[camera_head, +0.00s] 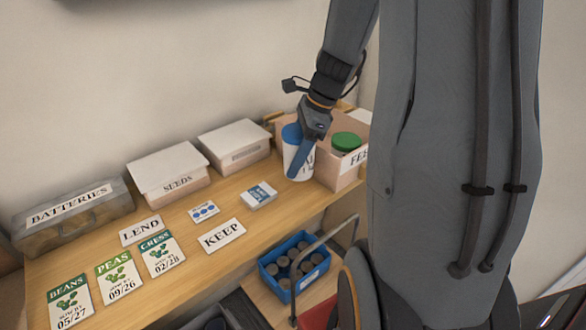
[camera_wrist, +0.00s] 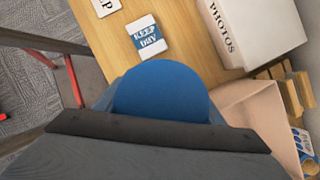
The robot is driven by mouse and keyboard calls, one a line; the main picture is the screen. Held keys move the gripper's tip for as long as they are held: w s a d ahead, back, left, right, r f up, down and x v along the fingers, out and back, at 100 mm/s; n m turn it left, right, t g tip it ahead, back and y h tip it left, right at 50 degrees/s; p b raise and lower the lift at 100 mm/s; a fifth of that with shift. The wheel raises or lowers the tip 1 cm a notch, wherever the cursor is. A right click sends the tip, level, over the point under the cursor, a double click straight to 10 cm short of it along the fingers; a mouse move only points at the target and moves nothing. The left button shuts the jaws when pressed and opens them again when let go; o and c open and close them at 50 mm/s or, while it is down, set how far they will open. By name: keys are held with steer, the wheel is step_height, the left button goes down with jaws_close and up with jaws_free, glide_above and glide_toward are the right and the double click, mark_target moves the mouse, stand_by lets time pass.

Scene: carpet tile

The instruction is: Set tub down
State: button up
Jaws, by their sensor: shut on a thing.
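The tub (camera_head: 297,160) is a white cylinder with a blue lid and partly visible dark lettering. It is upright at the right part of the wooden shelf, just left of an open cardboard box. My gripper (camera_head: 304,150) is shut on the tub. In the wrist view the tub's blue lid (camera_wrist: 160,94) fills the space between the jaws. The tub's base appears at or just above the shelf surface; I cannot tell whether it touches. My gripper hides part of its side.
The cardboard box (camera_head: 346,177) holds a green-lidded container (camera_head: 346,142). A white-and-blue packet (camera_head: 259,195) lies left of the tub. Lidded boxes line the wall, including SEEDS (camera_head: 170,188). KEEP (camera_head: 222,236) and LEND (camera_head: 140,231) cards and seed packets lie in front. A blue crate (camera_head: 295,265) sits below.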

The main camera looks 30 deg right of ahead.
steer(key=shift+f+p, duration=0.3)
steer(key=shift+f, duration=1.9)
steer(key=shift+f, duration=0.15)
steer(key=o, duration=1.7)
steer(key=shift+c, duration=0.2)
